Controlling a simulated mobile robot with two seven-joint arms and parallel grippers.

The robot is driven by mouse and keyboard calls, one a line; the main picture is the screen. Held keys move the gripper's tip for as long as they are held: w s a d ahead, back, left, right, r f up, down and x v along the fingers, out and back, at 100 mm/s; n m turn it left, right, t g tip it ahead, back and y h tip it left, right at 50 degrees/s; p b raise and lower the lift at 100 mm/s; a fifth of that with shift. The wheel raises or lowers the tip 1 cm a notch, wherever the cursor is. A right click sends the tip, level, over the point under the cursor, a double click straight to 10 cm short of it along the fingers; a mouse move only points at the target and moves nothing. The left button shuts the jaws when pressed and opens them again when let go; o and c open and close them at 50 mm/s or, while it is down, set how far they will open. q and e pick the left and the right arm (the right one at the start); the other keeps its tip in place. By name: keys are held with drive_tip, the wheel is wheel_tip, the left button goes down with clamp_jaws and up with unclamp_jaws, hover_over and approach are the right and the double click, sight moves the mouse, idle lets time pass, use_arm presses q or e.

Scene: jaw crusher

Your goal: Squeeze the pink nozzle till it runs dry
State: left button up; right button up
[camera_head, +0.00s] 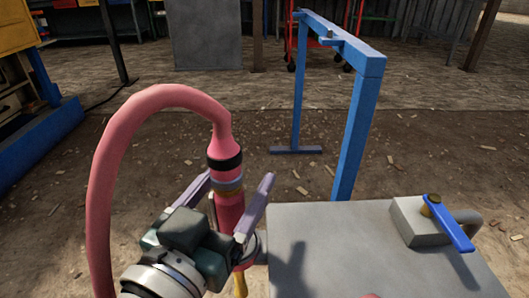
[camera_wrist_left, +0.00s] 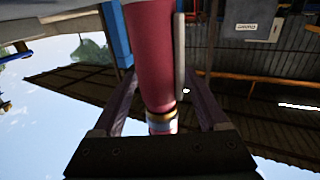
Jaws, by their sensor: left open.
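The pink nozzle (camera_head: 229,212) stands roughly upright at the left side of a grey box, with a black band and a grey and brass collar near its top. A thick pink hose (camera_head: 103,180) arches from its top down to the left. My left gripper (camera_head: 238,180) is open, with one finger on each side of the nozzle. In the left wrist view the nozzle (camera_wrist_left: 152,60) runs between the two spread fingers (camera_wrist_left: 160,85), with gaps showing at both sides. A thin grey bar (camera_wrist_left: 179,60) lies along the nozzle. My right gripper is not in view.
The grey box (camera_head: 350,240) fills the lower right and carries a blue lever (camera_head: 450,225) on a grey block. A ring (camera_head: 250,247) at its left side sits around the nozzle. A blue frame (camera_head: 345,50) stands behind. The dirt ground between is mostly open.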

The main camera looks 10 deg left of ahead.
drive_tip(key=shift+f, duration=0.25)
use_arm(q)
drive_tip(key=shift+w, duration=0.75)
clamp_jaws()
unclamp_jaws()
